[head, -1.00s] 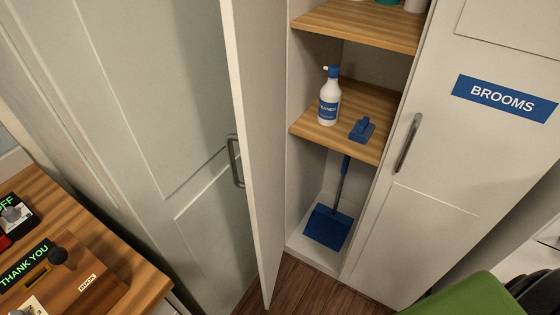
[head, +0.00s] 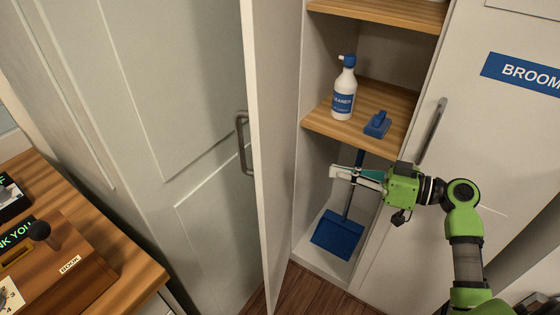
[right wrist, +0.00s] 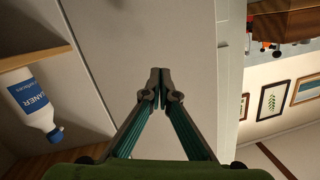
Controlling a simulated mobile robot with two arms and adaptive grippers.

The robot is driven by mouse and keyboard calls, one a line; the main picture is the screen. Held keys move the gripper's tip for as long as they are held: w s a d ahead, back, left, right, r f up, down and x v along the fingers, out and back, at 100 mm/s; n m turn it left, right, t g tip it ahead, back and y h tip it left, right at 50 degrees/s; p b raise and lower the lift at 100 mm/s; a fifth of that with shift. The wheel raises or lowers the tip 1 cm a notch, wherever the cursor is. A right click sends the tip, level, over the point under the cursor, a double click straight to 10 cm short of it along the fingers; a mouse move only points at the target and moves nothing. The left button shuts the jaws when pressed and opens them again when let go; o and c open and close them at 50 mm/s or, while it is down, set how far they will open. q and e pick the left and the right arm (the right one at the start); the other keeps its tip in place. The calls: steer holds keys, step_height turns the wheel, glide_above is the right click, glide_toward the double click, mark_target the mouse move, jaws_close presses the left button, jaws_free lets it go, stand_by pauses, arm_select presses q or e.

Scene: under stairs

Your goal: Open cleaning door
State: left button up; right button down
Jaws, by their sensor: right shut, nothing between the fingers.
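The cleaning door (head: 263,150) stands swung open, seen nearly edge-on in the head view, with its metal handle (head: 243,143) on its left side. Its pale inner face (right wrist: 150,40) fills the middle of the right wrist view. The open cupboard shows a cleaner bottle (head: 344,90) and a blue brush (head: 377,124) on a wooden shelf. The bottle also shows in the right wrist view (right wrist: 28,103). My right gripper (head: 335,171) is shut and empty, in front of the open cupboard, right of the door and apart from it. My left gripper is not in view.
A blue dustpan (head: 337,234) with an upright handle stands on the cupboard floor behind my right gripper. The neighbouring door with a BROOMS sign (head: 522,75) is closed, its handle (head: 432,130) near my right arm. A wooden desk (head: 135,268) is at lower left.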

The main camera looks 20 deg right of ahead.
steer(key=s+a+r+n+g+y, duration=0.1)
steer(key=s+a+r+n+y, duration=0.2)
steer(key=s+r+n, duration=0.45)
steer(key=m+p, duration=0.2)
steer(key=p, duration=0.2)
glide_toward(266, 148)
steer(key=x, duration=0.5)
steer(key=shift+w+a+r, duration=0.15)
steer(key=shift+a+r, duration=0.15)
steer(key=shift+w+a+f+p, duration=0.15)
steer(key=shift+w+a+p, duration=0.15)
steer(key=shift+a+p, duration=0.15)
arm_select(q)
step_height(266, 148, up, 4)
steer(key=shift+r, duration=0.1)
arm_select(e)
steer(key=shift+w+a, duration=0.1)
steer(key=shift+a, duration=0.05)
steer(key=shift+f, duration=0.1)
